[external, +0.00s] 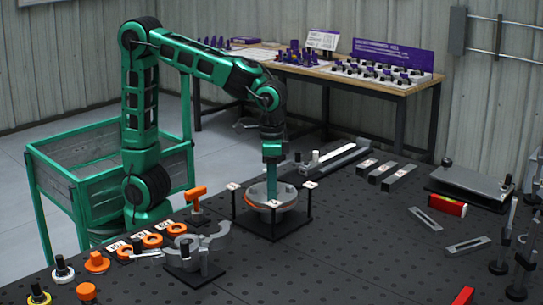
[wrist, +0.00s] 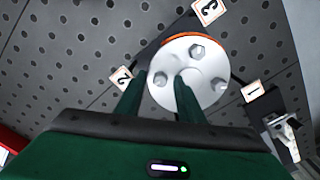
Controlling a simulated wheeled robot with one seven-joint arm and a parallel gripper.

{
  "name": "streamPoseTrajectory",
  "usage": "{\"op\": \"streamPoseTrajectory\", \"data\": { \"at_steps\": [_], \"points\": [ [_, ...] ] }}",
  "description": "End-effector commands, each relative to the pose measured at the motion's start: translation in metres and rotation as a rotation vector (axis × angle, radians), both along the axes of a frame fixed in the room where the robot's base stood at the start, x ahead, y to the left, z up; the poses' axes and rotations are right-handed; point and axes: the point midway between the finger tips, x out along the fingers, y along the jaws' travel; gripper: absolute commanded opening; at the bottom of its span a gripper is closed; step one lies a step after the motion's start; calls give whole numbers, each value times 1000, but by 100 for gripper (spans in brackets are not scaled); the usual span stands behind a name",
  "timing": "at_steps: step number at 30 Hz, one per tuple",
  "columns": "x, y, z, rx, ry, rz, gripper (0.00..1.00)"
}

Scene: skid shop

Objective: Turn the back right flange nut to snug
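A round silver flange (wrist: 180,65) with an orange rim shows in the wrist view. Hex nuts on it show at the top (wrist: 197,51), at the left (wrist: 160,78) and at the right (wrist: 219,85). In the external view the flange (external: 286,197) sits in a black stand. My gripper (wrist: 163,80) points down at it. Its two green fingers are apart, and the left nut appears between their tips. I cannot tell whether they touch it, nor which nut is the back right one. The near part of the flange is hidden.
Tags marked 3 (wrist: 208,11), 2 (wrist: 121,78) and 1 (wrist: 252,92) surround the flange. Posts carrying plates stand close around it on the dark perforated table (external: 340,245). A grey clamp-like fixture (external: 198,242) stands at front left. Grey bars (external: 380,173) lie behind right.

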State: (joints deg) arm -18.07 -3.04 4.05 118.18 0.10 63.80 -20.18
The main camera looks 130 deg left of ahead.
Motion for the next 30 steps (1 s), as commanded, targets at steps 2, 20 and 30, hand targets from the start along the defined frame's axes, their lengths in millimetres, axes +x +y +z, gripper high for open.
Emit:
{"op": "streamPoseTrajectory", "data": {
  "at_steps": [2,20,30],
  "points": [
    [-4,-3,-5,-7,18,68,36],
    [-1,-6,-5,-7,19,656,36],
    [2,-4,27,-4,7,832,36]
  ]
}}
